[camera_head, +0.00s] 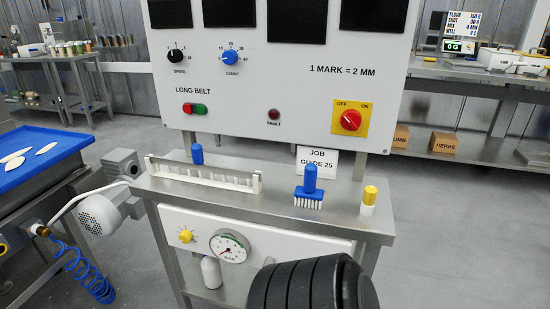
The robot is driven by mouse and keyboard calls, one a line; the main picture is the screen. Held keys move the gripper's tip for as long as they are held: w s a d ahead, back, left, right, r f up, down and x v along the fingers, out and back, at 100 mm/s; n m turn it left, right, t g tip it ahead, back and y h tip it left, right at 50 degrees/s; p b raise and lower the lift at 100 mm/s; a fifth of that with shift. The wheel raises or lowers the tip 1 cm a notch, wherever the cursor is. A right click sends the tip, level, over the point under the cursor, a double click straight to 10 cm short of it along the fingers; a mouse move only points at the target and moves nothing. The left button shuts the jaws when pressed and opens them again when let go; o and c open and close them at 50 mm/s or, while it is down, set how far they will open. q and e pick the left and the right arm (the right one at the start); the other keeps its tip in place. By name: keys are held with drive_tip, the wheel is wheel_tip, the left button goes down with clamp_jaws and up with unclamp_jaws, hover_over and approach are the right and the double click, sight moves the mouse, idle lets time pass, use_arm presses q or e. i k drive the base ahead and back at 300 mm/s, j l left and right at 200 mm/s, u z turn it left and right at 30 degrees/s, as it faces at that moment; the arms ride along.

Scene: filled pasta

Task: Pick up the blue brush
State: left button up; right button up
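The blue brush (310,184) stands upright on the steel bench (335,216) below the control panel. Its rounded blue handle points up, and its white bristles point down to the bench top. It is right of the bench's middle, just in front of the white "JOB GUIDE 25" card (318,159). Neither of my grippers shows in the view, so nothing is seen touching the brush.
A white slotted rail (205,177) lies left of the brush, with a blue cylinder (197,154) behind it. A yellow-capped white bottle (368,200) stands at the right end. The control panel (290,80) rises behind. Bare bench lies around the brush.

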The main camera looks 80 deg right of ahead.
sight(308, 194)
drive_tip(key=z, duration=0.45)
drive_tip(key=l+z, duration=0.1)
drive_tip(key=z, duration=0.75)
drive_tip(key=l+z, duration=0.1)
drive_tip(key=z, duration=1.15)
